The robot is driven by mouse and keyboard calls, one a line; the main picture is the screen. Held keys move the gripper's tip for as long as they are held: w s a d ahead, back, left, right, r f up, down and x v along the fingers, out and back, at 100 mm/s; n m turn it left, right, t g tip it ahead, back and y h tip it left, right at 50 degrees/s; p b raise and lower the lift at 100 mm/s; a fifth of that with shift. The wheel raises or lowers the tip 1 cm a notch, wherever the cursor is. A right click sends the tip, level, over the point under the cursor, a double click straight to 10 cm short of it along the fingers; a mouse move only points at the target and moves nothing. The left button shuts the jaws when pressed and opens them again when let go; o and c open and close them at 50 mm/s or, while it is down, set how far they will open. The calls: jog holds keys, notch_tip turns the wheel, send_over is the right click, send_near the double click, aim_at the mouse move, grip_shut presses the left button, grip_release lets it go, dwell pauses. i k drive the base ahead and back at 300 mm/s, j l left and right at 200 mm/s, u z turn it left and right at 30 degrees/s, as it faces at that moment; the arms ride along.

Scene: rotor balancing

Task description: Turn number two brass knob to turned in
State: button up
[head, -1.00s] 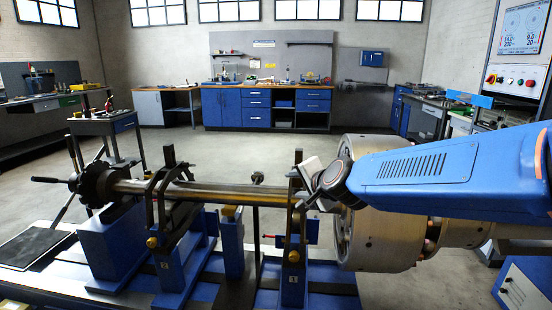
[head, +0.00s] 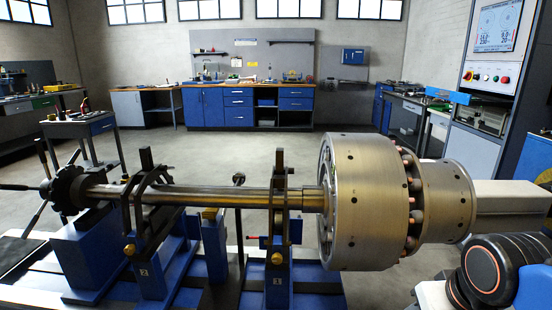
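Two blue stands hold a steel shaft (head: 230,195). A small brass knob (head: 129,250) is on the front of the left stand (head: 150,282), above a small number plate that looks like a 2, though it is too small to be sure. Another brass knob (head: 277,258) is on the right stand, above its own plate (head: 277,281). Neither knob is covered, but how far each is turned in cannot be told. My arm shows only at the lower right, apart from both knobs. My gripper's fingers are not in view.
A large steel rotor (head: 365,200) stands right of the stands, close to my arm. A dark handwheel (head: 68,190) is at the shaft's left end. A tool cart (head: 80,127) stands behind it. A control cabinet (head: 490,85) is at the right. The floor behind is open.

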aim_at(129, 250)
jog(key=i+j+u, duration=0.15)
jog(key=j, duration=0.2)
jog(key=j+u, duration=0.2)
jog(key=j, duration=0.15)
jog(key=i+j+u, duration=0.35)
jog(key=j, duration=0.25)
